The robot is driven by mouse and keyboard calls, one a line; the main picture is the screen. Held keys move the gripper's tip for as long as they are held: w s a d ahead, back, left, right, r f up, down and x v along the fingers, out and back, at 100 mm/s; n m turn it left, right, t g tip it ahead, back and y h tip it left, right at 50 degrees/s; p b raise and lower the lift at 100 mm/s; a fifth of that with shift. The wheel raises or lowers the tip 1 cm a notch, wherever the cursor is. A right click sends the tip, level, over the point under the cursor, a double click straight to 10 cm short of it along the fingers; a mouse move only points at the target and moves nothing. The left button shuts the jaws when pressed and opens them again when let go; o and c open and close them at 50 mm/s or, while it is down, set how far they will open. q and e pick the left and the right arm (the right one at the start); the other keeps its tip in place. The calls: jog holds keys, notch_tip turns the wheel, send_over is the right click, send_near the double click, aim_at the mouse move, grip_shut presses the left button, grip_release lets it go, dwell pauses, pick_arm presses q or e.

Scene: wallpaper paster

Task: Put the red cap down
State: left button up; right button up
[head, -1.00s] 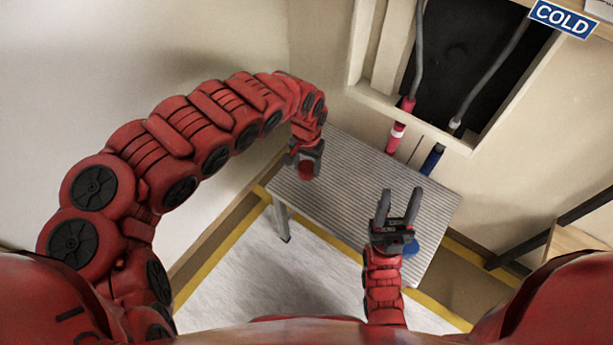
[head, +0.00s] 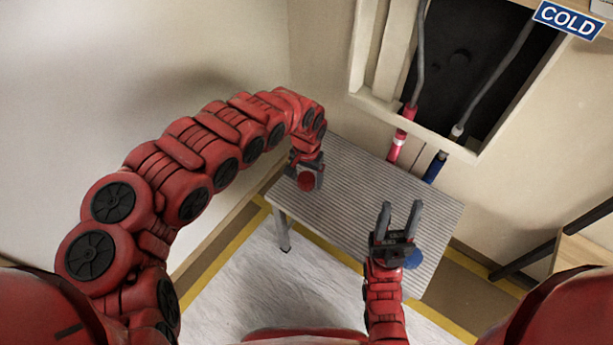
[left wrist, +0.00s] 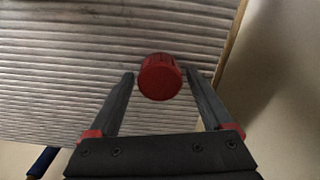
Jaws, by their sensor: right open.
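The red cap (head: 306,182) is between the fingers of my left gripper (head: 306,172), over the left part of the ribbed grey table. In the left wrist view the red cap (left wrist: 160,77) sits between the two fingertips, its round face toward the camera. I cannot tell whether the cap touches the tabletop. My right gripper (head: 400,212) is open and empty, its fingers pointing toward the wall over the table's right part.
The ribbed table (head: 345,190) has clear room in its middle. A blue round object (head: 413,259) lies beside my right gripper. A red-ended pipe (head: 398,146) and a blue-ended pipe (head: 434,167) hang from the wall opening. A COLD sign (head: 568,20) is at upper right.

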aim_at(307, 176)
pick_arm(q)
notch_tip(307, 176, up, 12)
jog(key=p, duration=0.3)
jog(key=shift+r+p, duration=0.15)
jog(key=shift+p, duration=0.2)
dwell(0.5)
